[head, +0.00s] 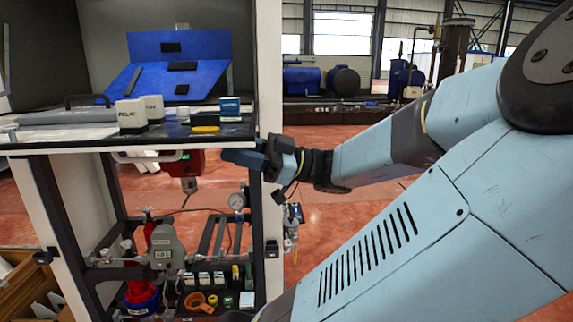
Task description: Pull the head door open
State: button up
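The dispenser cabinet is on the left in the head view, with a white right upright (268,70). I cannot tell for sure which part is the head door. A pale bar handle (150,158) shows under the front edge of the shelf (60,146). My gripper (238,156) is at the right end of that edge, beside the upright, pointing left. It is dark blue and seen side-on, so its finger gap is hidden. A red unit (186,163) with a grey nozzle hangs below the shelf, left of my gripper.
Two white relay boxes (131,116), a yellow item (205,129) and a blue panel (180,78) sit on the shelf. Below are a gauge (237,201), a digital meter (165,247) and a lower rack with small parts. The red floor right of the cabinet is open beyond my arm.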

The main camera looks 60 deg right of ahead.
jog(key=a+v, duration=0.1)
jog(key=v, duration=1.3)
jog(key=shift+s+d+f, duration=0.15)
jog(key=shift+s+f, duration=0.35)
jog(key=shift+s, duration=0.1)
dwell(0.8)
dwell(0.4)
jog(key=shift+w, duration=0.1)
dwell(0.5)
